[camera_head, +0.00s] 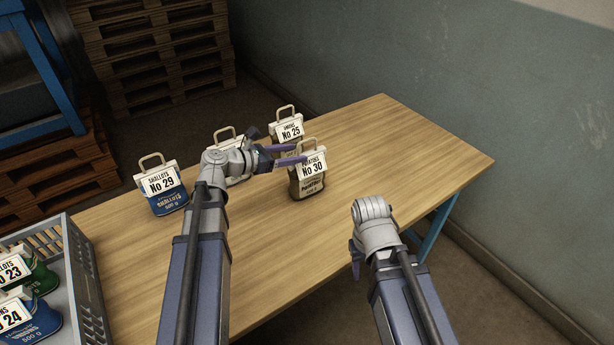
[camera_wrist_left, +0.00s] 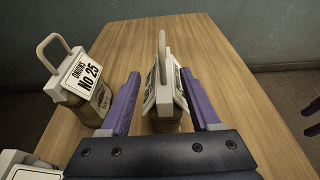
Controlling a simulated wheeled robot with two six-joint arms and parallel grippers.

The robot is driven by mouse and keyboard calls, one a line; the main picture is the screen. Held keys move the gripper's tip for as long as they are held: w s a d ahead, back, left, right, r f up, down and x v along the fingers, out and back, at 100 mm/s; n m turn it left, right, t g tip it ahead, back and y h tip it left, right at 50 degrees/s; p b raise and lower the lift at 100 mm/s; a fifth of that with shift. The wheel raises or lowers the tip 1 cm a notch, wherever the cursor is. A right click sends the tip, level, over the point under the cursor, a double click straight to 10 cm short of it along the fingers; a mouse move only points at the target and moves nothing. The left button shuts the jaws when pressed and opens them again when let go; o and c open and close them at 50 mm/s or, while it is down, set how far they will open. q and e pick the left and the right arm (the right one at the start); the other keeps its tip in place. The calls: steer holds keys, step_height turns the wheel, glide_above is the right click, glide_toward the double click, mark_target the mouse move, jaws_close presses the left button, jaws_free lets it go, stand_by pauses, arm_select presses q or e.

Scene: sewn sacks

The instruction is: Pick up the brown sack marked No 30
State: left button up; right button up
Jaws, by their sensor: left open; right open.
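The brown sack marked No 30 (camera_head: 308,188) stands upright on the wooden table, with a white label header marked Potatoes and a handle on top. My left gripper (camera_head: 299,154) is open at the sack's upper left. In the left wrist view the sack (camera_wrist_left: 167,124) lies between the two spread fingers (camera_wrist_left: 160,80), seen nearly edge-on, its pale handle rising between them. I cannot tell whether either finger touches it. My right gripper (camera_head: 355,260) is open and empty near the table's right front edge, partly hidden behind its own wrist.
Sack No 25 (camera_head: 288,131) stands just behind; it also shows in the left wrist view (camera_wrist_left: 92,108). Blue sack No 29 (camera_head: 169,200) stands left. Another sack (camera_head: 228,136) is partly hidden by my left wrist. A grey crate (camera_head: 88,290) holds several sacks. The table's right side is clear.

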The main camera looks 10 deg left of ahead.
mark_target(307, 154)
arm_select(q)
steer(key=x, duration=0.1)
steer(key=b+x, duration=0.1)
steer(key=x, duration=0.1)
steer(key=b+x, duration=0.1)
steer(key=x, duration=0.1)
steer(key=shift+s+d+f, duration=0.2)
steer(key=shift+f, duration=0.15)
jaws_close()
stand_by(1.1)
